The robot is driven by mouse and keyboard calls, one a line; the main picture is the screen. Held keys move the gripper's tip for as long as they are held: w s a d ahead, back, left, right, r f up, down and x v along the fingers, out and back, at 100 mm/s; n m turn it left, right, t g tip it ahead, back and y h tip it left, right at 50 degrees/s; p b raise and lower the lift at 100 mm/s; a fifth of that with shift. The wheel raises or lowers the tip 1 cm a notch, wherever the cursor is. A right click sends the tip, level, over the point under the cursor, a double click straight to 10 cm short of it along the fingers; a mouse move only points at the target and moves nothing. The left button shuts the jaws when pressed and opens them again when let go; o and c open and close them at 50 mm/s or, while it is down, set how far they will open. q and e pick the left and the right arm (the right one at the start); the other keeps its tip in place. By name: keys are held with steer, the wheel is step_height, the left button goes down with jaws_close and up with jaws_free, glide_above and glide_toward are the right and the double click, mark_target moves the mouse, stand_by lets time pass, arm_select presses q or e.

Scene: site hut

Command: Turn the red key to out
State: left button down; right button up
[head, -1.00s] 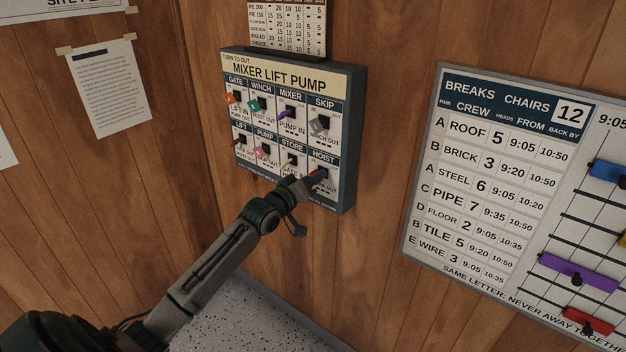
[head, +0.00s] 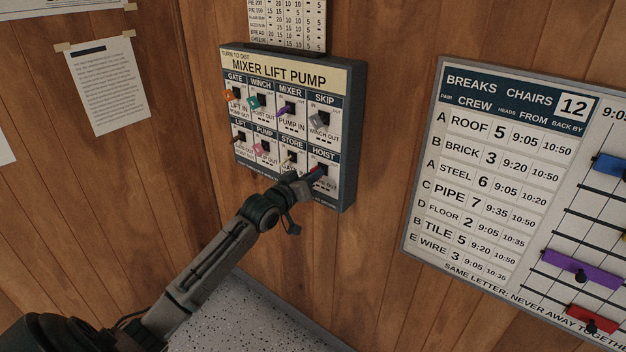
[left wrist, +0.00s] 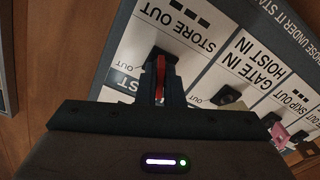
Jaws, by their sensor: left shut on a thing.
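The red key (head: 319,169) sits in the hoist switch, bottom right of the key panel (head: 347,140) on the wall. My left gripper (head: 308,180) comes from lower left and is shut on the red key. In the left wrist view the red key (left wrist: 160,72) stands between the fingertips of the left gripper (left wrist: 160,84), below the upside-down words STORE OUT. A small OUT mark shows left of it. The fingers hide part of the key, and I cannot tell its exact angle. My right gripper is not in view.
Other keys sit close by in the panel: orange (head: 230,95), teal (head: 254,103), purple (head: 286,109), grey (head: 317,119) and pink (head: 259,149) among them. A breaks board (head: 480,170) hangs at right. A speckled surface (head: 250,320) lies below.

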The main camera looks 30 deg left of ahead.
arm_select(q)
steer(key=m+b, duration=0.1)
steer(key=m, duration=0.2)
steer(key=shift+f, duration=0.15)
steer(key=m+b, duration=0.2)
steer(key=m, duration=0.1)
steer(key=shift+m, duration=0.3)
steer(key=m+b, duration=0.1)
steer(key=m, duration=0.2)
steer(key=shift+m+b, duration=0.35)
steer(key=shift+m, duration=1.35)
steer(key=shift+b, duration=0.3)
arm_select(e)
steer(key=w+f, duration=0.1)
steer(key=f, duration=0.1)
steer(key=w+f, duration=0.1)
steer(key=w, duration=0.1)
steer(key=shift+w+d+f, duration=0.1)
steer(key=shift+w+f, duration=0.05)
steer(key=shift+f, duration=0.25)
